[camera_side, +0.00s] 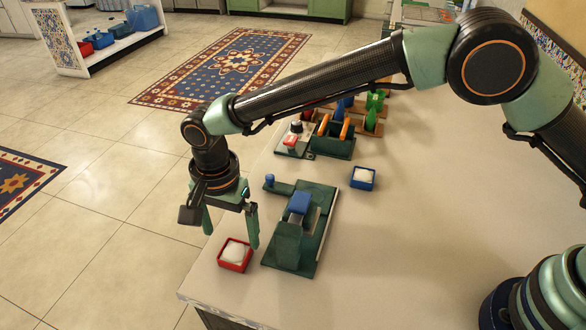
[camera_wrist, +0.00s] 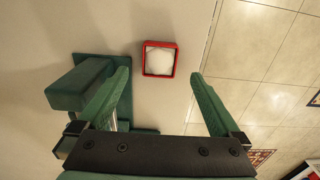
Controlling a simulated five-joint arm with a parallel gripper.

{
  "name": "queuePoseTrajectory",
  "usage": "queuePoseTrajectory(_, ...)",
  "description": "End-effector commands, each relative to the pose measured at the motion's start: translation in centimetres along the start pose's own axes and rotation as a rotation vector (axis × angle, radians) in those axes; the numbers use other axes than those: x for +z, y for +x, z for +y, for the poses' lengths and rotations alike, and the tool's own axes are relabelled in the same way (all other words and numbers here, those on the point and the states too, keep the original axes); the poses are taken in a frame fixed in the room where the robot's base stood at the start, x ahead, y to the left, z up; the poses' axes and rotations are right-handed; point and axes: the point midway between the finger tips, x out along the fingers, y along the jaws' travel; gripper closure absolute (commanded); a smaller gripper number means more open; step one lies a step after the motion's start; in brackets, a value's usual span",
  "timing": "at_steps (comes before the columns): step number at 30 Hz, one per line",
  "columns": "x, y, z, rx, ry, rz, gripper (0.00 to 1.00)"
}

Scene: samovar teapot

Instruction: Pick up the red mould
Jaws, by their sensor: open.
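The red mould (camera_side: 235,255) is a small square box with white filling. It sits on the pale table close to the table's edge. In the wrist view the red mould (camera_wrist: 159,59) lies ahead of the fingertips, between their lines. My gripper (camera_side: 230,229) is above the table near the mould, its green fingers pointing down. In the wrist view my gripper (camera_wrist: 160,75) has its fingers wide apart with nothing between them. The mould is not touched by either finger as far as the wrist view shows.
A dark green press-like device (camera_side: 290,250) with a blue block stands just right of the mould; it also shows left of the fingers in the wrist view (camera_wrist: 80,88). A blue mould (camera_side: 363,178) with white filling stands farther back. The table's right side is clear.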

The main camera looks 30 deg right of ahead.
Motion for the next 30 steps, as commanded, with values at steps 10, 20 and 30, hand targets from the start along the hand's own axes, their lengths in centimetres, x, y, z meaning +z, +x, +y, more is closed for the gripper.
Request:
queuePoseTrajectory(10, 0.2, 4.2, 0.2, 0.004, 0.000, 0.000, 0.00)
queuePoseTrajectory(20, 0.2, 5.3, 0.1, 0.000, 0.000, 0.000, 0.00)
queuePoseTrajectory(30, 0.2, 5.3, 0.1, 0.000, 0.000, 0.000, 0.88)
